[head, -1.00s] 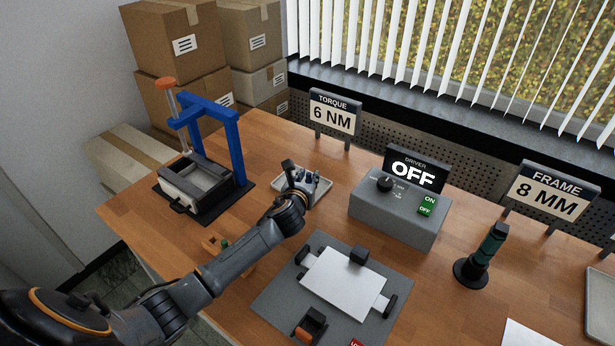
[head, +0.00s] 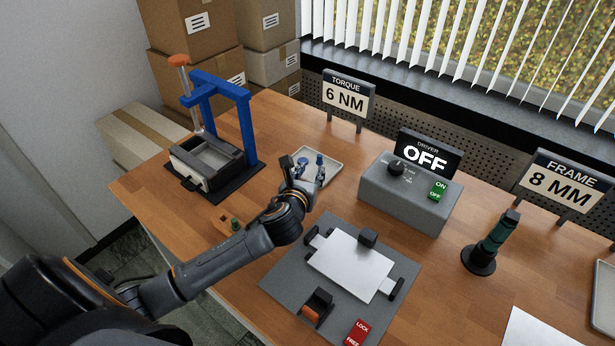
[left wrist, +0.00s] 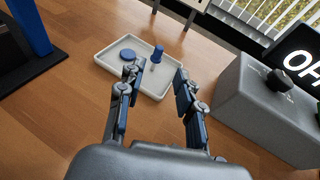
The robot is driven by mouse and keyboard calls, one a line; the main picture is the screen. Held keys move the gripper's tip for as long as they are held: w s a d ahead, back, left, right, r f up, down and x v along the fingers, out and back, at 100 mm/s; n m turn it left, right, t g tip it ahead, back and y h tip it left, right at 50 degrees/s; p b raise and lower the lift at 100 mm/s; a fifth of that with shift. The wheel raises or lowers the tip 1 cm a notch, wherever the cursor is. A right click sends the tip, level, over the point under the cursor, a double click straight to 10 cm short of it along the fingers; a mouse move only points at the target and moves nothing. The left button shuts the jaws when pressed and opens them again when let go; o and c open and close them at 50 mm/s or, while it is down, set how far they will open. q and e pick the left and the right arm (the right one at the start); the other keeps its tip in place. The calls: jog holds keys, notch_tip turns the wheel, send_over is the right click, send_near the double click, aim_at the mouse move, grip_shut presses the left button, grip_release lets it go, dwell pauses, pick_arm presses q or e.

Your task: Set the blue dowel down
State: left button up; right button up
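A blue-topped dowel with a pale shank (left wrist: 157,53) stands in the shallow white tray (left wrist: 104,66). In the head view the dowel (head: 320,160) is at the tray's middle, just right of my left gripper. A second, flat-looking blue piece (left wrist: 127,55) is left of it in the same tray. My left gripper (left wrist: 160,82) is open, its two fingers apart with nothing between them. In the head view the gripper (head: 302,170) is over the tray's near left side and hides part of the tray (head: 333,160). My right gripper is out of view.
A blue-framed press (head: 245,130) stands left of the tray. The grey driver box (head: 405,200), marked OFF, is to its right.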

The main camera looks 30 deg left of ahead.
pick_arm(q)
jog(key=v, duration=0.2)
jog(key=shift+s+r, duration=0.1)
jog(key=shift+s, duration=0.15)
jog(key=shift+r, duration=0.1)
